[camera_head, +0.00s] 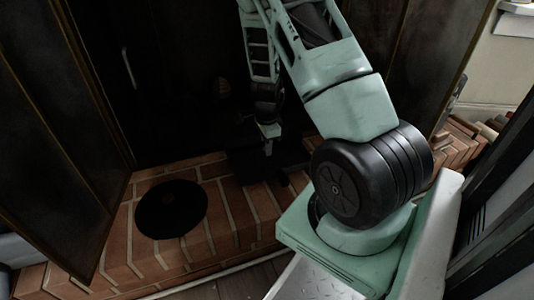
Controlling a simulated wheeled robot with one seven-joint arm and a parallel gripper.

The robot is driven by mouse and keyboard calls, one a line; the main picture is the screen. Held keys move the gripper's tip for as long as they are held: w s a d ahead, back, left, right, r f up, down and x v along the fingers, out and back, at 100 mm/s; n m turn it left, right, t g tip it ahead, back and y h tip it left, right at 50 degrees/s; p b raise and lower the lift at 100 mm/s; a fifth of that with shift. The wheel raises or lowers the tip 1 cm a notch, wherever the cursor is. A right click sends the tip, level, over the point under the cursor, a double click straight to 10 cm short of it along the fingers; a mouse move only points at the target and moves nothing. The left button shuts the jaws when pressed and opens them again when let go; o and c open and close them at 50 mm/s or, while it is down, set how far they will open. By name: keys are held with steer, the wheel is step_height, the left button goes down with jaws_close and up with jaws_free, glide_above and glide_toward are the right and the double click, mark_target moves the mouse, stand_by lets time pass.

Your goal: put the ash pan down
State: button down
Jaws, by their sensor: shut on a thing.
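My gripper (269,146) is at the end of my arm in the middle of the view, low over the brick hearth. It is shut on a dark, flat-looking piece that I take to be the ash pan (255,167). The pan is black against the dark fireplace, so its outline is hard to make out. I cannot tell whether it touches the bricks or is just above them.
The brick hearth (226,213) has bare room in front of the gripper. A round black disc (171,208) lies on it to the left. Tall dark door panels (50,130) stand at left and right (425,55). Stacked logs or bricks (462,140) are at the right.

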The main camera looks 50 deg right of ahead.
steer(key=shift+f, duration=0.4)
steer(key=shift+f, duration=0.15)
steer(key=c, duration=1.5)
jaws_free()
steer(key=shift+o, duration=0.2)
step_height(320, 180, up, 12)
steer(key=p, duration=0.7)
steer(key=shift+r, duration=0.2)
